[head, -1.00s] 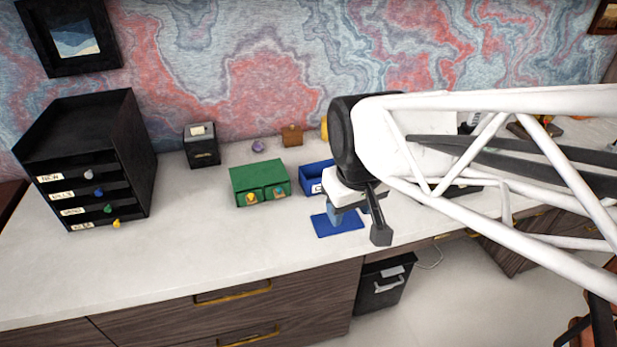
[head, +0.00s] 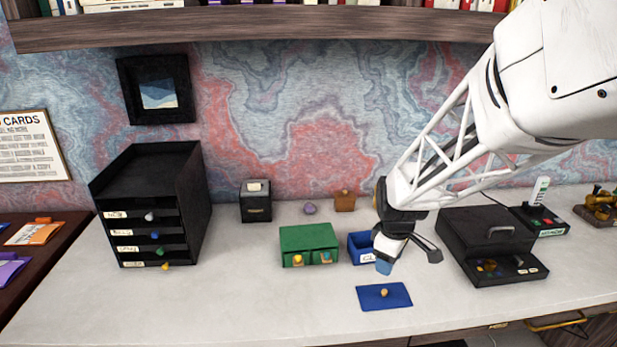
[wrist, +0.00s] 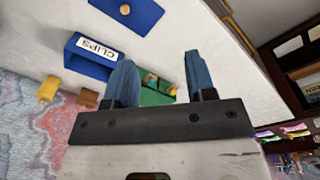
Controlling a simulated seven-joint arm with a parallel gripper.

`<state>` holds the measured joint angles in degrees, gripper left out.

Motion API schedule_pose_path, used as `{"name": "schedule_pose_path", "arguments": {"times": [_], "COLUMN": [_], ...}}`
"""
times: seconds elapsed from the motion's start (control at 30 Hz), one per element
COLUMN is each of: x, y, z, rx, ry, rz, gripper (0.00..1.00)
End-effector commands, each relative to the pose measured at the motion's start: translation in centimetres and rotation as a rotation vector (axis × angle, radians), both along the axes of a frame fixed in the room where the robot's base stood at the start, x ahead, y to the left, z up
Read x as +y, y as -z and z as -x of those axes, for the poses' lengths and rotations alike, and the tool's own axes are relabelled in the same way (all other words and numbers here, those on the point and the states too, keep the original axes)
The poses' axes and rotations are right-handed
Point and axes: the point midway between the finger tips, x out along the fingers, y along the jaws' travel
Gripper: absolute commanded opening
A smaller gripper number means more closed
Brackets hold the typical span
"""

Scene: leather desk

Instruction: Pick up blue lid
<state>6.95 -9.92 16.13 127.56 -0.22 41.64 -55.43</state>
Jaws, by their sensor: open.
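The blue lid (head: 368,298) is a flat blue panel with a small tan knob. It lies on the white desk top in front of the open blue box, and part of it shows at the top of the wrist view (wrist: 142,16). The blue box (head: 358,250) bears a CLIPS label in the wrist view (wrist: 92,68). My gripper (head: 385,267) hangs above the desk near the box's right front, up and behind the lid. In the wrist view its two blue fingers (wrist: 160,72) are apart with nothing between them. The lid lies apart from the fingers.
A green two-drawer box (head: 308,238) stands left of the blue box. A black device (head: 480,235) stands to the right. A black drawer unit (head: 150,205) is at the left. The desk left of the lid is clear.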

Motion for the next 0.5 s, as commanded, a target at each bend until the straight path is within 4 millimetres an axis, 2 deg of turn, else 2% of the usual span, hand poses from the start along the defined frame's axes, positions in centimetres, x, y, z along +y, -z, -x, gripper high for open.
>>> {"name": "schedule_pose_path", "arguments": {"times": [0.2,0.5], "x": [-1.6,-3.8], "y": [4.3,10.4], "z": [-3.4,-7.1], "rx": [0.033,0.068], "ry": [-0.153,-0.359], "rz": [0.006,0.007], "gripper": [0.5,0.5]}}
